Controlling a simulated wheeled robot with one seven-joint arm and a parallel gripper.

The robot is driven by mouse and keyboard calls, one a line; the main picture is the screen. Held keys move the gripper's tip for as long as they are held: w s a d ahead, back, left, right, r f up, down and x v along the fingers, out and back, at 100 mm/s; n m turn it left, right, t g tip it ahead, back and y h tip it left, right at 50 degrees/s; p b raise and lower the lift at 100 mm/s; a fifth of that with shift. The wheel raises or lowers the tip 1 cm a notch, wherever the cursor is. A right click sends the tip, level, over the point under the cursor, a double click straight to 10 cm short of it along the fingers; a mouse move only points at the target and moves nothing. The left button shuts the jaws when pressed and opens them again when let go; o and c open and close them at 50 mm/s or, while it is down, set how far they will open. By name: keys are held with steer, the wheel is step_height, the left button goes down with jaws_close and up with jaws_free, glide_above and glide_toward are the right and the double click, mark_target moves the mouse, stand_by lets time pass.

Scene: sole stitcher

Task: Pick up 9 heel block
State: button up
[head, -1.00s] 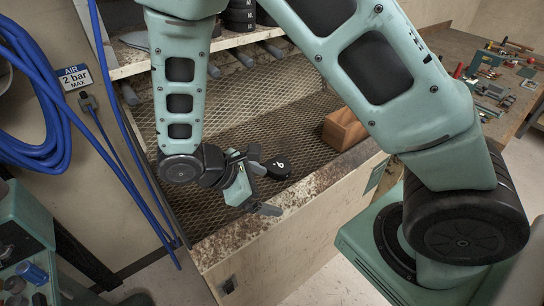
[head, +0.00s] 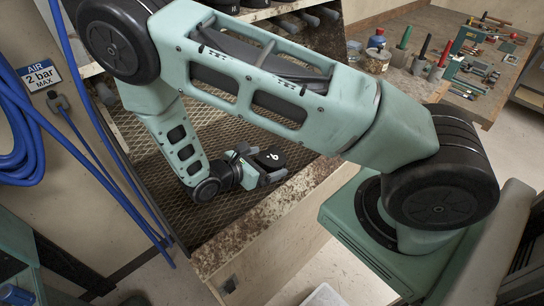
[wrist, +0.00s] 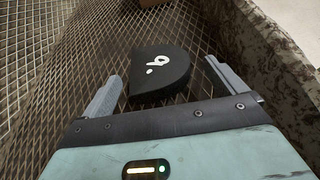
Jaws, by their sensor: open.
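The heel block (head: 270,158) is a black D-shaped block with a white "9." on top. It lies on the mesh floor of the bench tray, near the speckled front ledge. In the wrist view the heel block (wrist: 160,72) sits ahead of my palm, its near part between the two fingertips. My gripper (head: 262,167) is open, and it also shows in the wrist view (wrist: 164,70).
The rusty speckled ledge (head: 245,232) runs along the right of my gripper. Expanded mesh (wrist: 60,70) surrounds the block, mostly bare. A side bench (head: 425,30) at upper right holds a jar, bottle and several tools. Blue hoses (head: 25,120) hang at left.

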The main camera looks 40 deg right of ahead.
mark_target(271, 159)
steer(key=shift+p+x, duration=0.4)
steer(key=shift+x, duration=1.2)
steer(key=shift+r, duration=0.1)
steer(key=c, duration=1.2)
steer(key=shift+r, duration=0.1)
